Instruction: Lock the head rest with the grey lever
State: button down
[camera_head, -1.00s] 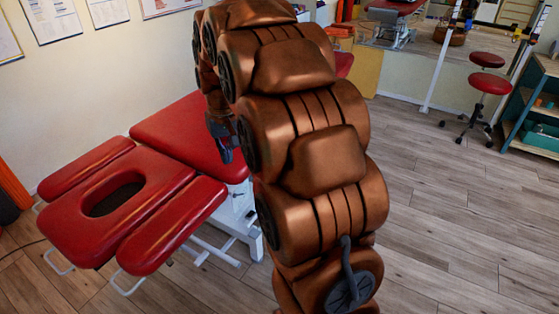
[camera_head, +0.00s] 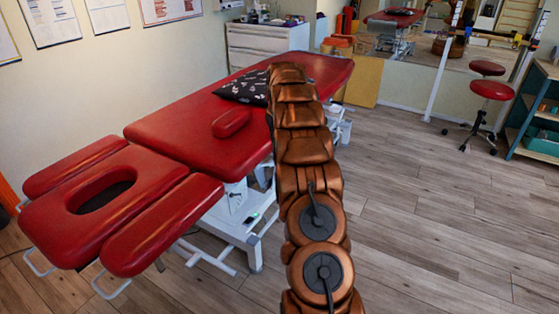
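The red head rest (camera_head: 140,188) with its dark oval face hole is at the near left end of the treatment table. It looks about level with the red table top (camera_head: 185,130). I cannot make out the grey lever; the underside of the head rest is hidden by its pads. My arm reaches away from me along the right side of the table. My gripper is not visible; the far end of the arm is hidden behind its own links.
Two red side pads (camera_head: 165,225) flank the head rest. A small red cushion (camera_head: 230,123) and a dark patterned pillow (camera_head: 243,87) lie on the table. Its white frame (camera_head: 238,235) stands below. Open wooden floor lies right, with a red stool (camera_head: 490,91) and shelf (camera_head: 540,115).

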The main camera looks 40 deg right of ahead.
aim_at(272, 164)
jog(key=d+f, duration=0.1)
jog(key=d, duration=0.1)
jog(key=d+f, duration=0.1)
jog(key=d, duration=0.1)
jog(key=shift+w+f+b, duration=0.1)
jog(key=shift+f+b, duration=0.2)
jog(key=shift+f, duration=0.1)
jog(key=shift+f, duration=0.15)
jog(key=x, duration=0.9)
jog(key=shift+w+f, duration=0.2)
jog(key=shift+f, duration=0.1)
